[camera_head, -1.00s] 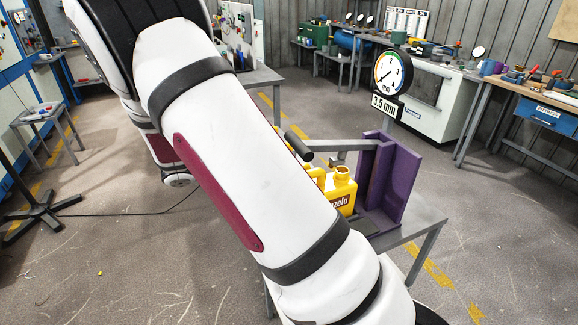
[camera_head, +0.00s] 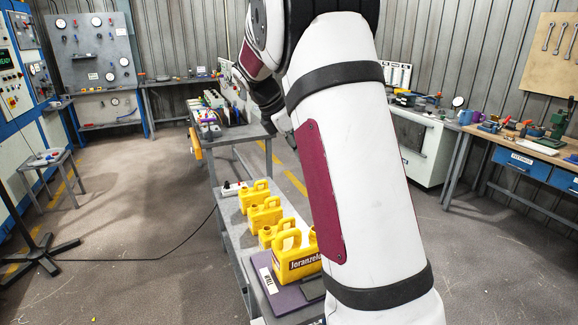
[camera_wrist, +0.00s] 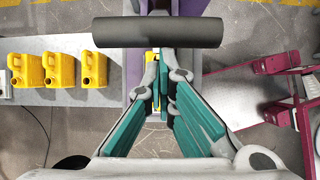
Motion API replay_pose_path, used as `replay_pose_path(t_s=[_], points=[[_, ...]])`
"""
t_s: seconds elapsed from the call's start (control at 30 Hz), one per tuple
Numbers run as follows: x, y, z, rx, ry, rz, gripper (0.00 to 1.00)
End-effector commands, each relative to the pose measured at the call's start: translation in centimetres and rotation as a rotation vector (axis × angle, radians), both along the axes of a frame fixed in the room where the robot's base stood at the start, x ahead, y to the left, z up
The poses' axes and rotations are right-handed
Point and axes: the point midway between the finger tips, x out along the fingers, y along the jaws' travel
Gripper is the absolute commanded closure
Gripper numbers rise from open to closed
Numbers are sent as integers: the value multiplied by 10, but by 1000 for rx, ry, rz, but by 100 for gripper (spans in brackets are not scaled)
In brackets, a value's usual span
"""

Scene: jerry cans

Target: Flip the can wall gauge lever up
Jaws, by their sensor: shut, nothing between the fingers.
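The lever's dark cylindrical grip (camera_wrist: 157,33) lies crosswise at the top of the wrist view. My gripper (camera_wrist: 161,78) shows below it in the picture, with its teal-padded fingers together and empty; whether they touch the grip is unclear. Parts of the purple gauge stand (camera_wrist: 136,52) show behind the grip. In the head view my arm hides the gauge dial, the lever and the gripper. A yellow can (camera_head: 297,258) with a brown label stands on the purple base (camera_head: 289,297) with a "WALL" plate.
More yellow cans (camera_head: 264,216) stand in a row along the grey bench (camera_head: 228,207), left of the fingers in the wrist view. A dark red frame (camera_wrist: 268,65) shows at the right there. Workbenches line the walls; open floor lies left of the bench.

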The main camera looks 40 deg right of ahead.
Motion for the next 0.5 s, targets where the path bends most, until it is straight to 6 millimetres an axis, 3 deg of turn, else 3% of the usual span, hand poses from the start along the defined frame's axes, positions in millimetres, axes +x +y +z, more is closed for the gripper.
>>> replay_pose_path(t_s=[0.13,0.5], points=[[-9,-25,15,87,-25,-8,100],[-15,-51,30,88,-22,-2,100]])
